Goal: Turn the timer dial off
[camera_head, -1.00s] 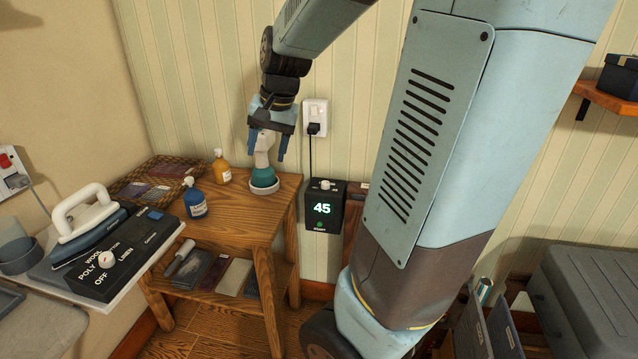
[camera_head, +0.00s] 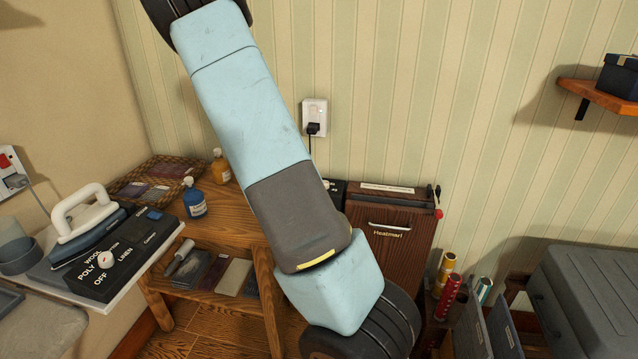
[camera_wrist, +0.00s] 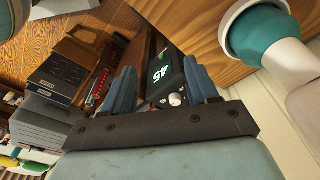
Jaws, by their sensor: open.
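The timer is a black box with a green lit "45"; the wrist view shows its display (camera_wrist: 160,76) and the white dial (camera_wrist: 175,99) between my fingers in the picture. My gripper (camera_wrist: 159,65) is open, with two blue fingers apart and nothing held. The gap between the fingers and the dial is hard to judge. In the head view my arm hides most of the timer; only a bit of its dark top (camera_head: 338,186) shows beside the wooden cabinet. My gripper is hidden there too.
A wooden table (camera_head: 225,215) carries blue (camera_head: 193,200) and orange (camera_head: 220,168) bottles. A teal-and-white object (camera_wrist: 262,38) is close at upper right in the wrist view. A brown "Heatmari" cabinet (camera_head: 400,222) stands by the timer. An iron (camera_head: 88,212) sits at left.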

